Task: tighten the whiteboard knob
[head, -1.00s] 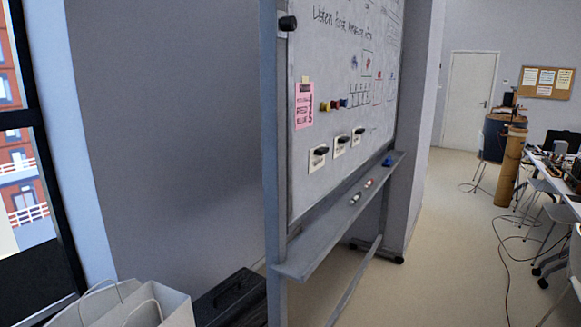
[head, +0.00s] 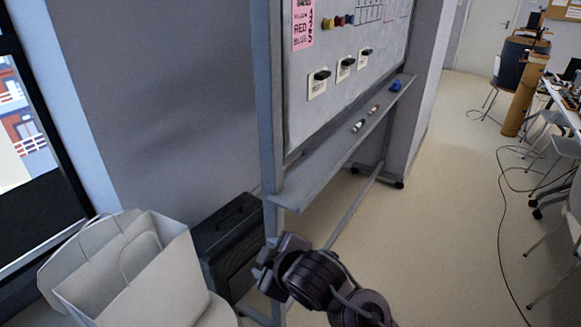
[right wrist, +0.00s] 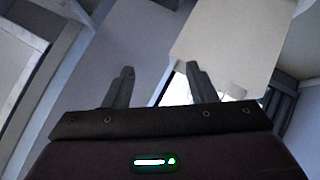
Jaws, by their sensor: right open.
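The whiteboard (head: 345,110) stands in a grey frame (head: 264,90). Three black switch-like knobs on white plates (head: 321,75), (head: 346,62), (head: 366,52) sit in a row on its lower part. No knob shows on the visible length of the frame's left post. My right gripper (head: 272,262) is below the near end of the whiteboard's ledge, apart from the knobs. In the right wrist view its two fingers (right wrist: 158,80) are spread with nothing between them. My left gripper is not in view.
The ledge (head: 300,187) holds markers (head: 358,126) and a blue item (head: 396,86). White paper bags (head: 150,275) and a black case (head: 228,235) stand at the lower left. Floor right of the whiteboard is mostly clear.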

